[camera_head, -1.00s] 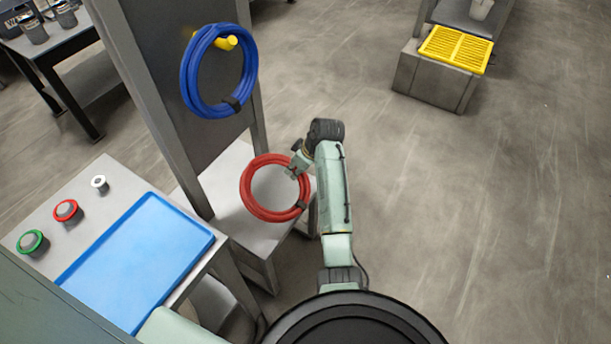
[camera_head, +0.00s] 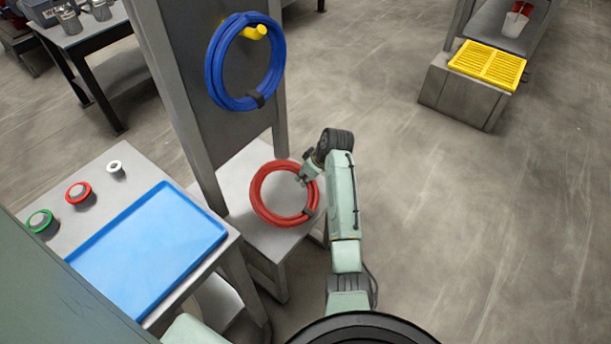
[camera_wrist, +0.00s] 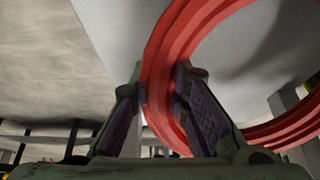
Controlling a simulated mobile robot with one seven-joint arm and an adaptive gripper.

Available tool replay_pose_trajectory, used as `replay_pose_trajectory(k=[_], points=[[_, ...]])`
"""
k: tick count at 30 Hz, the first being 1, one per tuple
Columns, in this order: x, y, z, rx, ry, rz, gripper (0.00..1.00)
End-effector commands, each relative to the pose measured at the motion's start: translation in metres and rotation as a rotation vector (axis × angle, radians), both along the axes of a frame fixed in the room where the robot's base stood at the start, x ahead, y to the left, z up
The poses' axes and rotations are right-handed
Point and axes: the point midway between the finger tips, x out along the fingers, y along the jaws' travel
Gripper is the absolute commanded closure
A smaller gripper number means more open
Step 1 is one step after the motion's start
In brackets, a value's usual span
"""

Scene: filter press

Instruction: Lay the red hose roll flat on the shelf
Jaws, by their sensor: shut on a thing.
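The red hose roll (camera_head: 262,205) is a coiled ring with a dark strap at its lower right. My gripper (camera_head: 304,178) is shut on the ring's right upper side. In the wrist view the two fingers (camera_wrist: 160,95) stand on either side of the red hose (camera_wrist: 165,60). The grey shelf (camera_head: 236,172) is at the foot of the upright panel. In the head view the roll appears over the shelf, with the shelf's surface showing through the ring. I cannot tell whether the roll touches the shelf.
A blue hose roll (camera_head: 213,75) hangs from a yellow peg (camera_head: 257,32) on the grey panel (camera_head: 185,70) above the shelf. A console with buttons and a blue tray (camera_head: 150,245) stands to the left. Open floor lies to the right, before a yellow grate (camera_head: 487,65).

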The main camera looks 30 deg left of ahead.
Motion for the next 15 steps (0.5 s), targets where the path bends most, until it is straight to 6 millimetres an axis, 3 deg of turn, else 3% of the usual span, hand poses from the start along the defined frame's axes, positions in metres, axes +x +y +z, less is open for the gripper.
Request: replay_pose_trajectory(k=[1, 2, 3, 12, 15], points=[[0.0005, 0.0003, 0.0015, 0.002, -0.001, 0.0, 1.0], [0.0005, 0.0003, 0.0015, 0.002, -0.001, 0.0, 0.84], [0.0005, 0.0003, 0.0015, 0.002, -0.001, 0.0, 0.81], [0.0001, 0.0002, 0.001, 0.001, 0.0, 0.0, 0.61], [0.0001, 0.0001, 0.0007, 0.001, 0.0, 0.0, 0.61]])
